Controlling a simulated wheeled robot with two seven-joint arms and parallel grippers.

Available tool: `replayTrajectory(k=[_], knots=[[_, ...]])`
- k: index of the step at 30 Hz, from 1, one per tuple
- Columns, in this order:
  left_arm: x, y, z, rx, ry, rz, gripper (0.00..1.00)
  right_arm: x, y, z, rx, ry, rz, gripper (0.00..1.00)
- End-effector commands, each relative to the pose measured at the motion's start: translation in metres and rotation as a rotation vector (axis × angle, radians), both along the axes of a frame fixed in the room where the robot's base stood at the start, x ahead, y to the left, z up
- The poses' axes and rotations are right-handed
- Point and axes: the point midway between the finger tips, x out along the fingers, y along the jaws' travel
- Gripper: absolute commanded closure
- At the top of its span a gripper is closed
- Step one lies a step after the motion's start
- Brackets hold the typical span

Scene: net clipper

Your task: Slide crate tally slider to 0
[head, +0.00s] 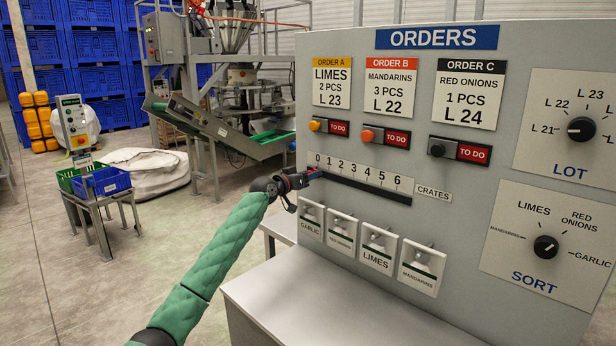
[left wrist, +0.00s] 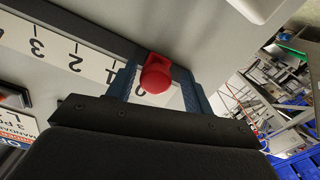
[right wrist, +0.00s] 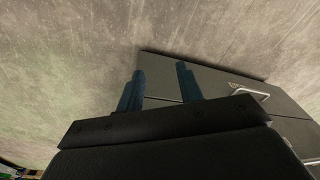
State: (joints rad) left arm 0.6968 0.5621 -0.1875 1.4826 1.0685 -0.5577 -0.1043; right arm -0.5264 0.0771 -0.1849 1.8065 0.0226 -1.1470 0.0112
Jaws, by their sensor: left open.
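The crate tally slider is a dark horizontal track (head: 362,187) under a white scale marked 0 to 6 on the grey orders panel. In the left wrist view its red knob (left wrist: 155,75) is by the 0 mark, at the end of the track. My left gripper (head: 313,174) is at the 0 end in the head view and hides the knob there. Its blue fingers (left wrist: 160,88) are apart, one on each side of the knob; firm contact cannot be told. My right gripper (right wrist: 160,82) is open and empty, away from the panel.
Order buttons (head: 368,136) sit above the scale, and several label switches (head: 378,249) below it. A lot dial (head: 581,128) and a sort dial (head: 545,247) are at the right. A grey ledge (head: 330,310) juts out below the panel.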

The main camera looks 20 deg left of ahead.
Motion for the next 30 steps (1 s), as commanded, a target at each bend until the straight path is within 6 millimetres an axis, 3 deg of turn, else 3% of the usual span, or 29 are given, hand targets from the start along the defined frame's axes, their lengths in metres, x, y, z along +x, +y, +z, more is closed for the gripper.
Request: replayTrajectory(k=[5,15,21,30], knots=[[-0.008,0.003,-0.003,0.001,0.001,0.0,0.48,-0.002,-0.001,0.001,-0.003,0.011,0.001,0.64],[-0.047,0.018,-0.004,0.001,0.0,0.0,0.48,0.012,0.006,0.071,0.01,-0.004,0.003,0.64],[-0.064,0.026,-0.003,-0.001,0.001,0.002,0.48,0.014,0.008,0.099,0.014,-0.005,0.003,0.64],[-0.073,0.029,-0.001,0.0,0.0,0.002,0.48,0.014,0.009,0.114,0.016,-0.004,0.004,0.64]])
